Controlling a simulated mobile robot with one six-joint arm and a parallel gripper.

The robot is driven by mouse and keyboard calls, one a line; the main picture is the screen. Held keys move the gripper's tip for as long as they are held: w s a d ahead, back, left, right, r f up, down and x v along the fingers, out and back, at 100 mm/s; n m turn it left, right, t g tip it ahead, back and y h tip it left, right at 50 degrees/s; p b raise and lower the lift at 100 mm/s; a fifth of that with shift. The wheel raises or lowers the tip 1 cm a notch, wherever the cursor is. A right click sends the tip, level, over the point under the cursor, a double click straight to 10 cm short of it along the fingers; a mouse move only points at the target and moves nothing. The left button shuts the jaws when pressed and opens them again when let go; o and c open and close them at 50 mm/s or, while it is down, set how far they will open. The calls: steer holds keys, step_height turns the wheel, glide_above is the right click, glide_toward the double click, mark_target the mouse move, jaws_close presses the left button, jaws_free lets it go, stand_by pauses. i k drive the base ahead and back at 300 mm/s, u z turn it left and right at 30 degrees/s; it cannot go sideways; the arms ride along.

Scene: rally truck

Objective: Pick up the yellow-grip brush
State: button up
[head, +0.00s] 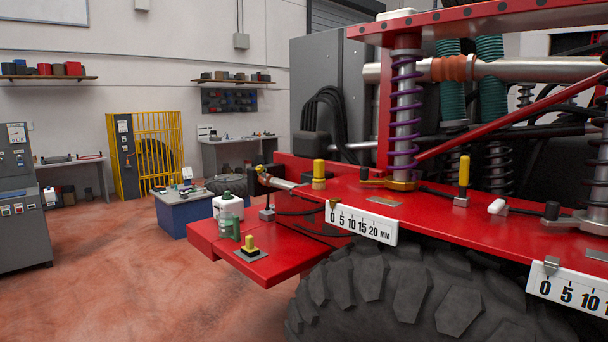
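No yellow-grip brush can be told for sure. Several yellow pieces show on the red truck deck (420,208). A slim upright yellow grip (464,171) stands on a small grey block at right of centre. A thicker yellow cylinder (319,169) stands upright near the deck's left end. A short yellow knob (249,242) sits on a dark base on a grey plate, on the lower red step (212,238). No bristles are clear on any of them. My gripper is not in view.
A white bottle (228,207) and a green container (230,228) stand on the red step. White scales (360,222) hang at the deck edge above a large tyre (400,295). A blue cabinet (186,214) stands behind. The reddish floor (120,270) at left is clear.

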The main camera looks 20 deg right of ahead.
mark_target(318, 180)
steer(key=u, duration=0.4)
steer(key=i, duration=0.7)
steer(key=u, duration=0.55)
steer(key=i, duration=0.45)
steer(key=u, duration=0.25)
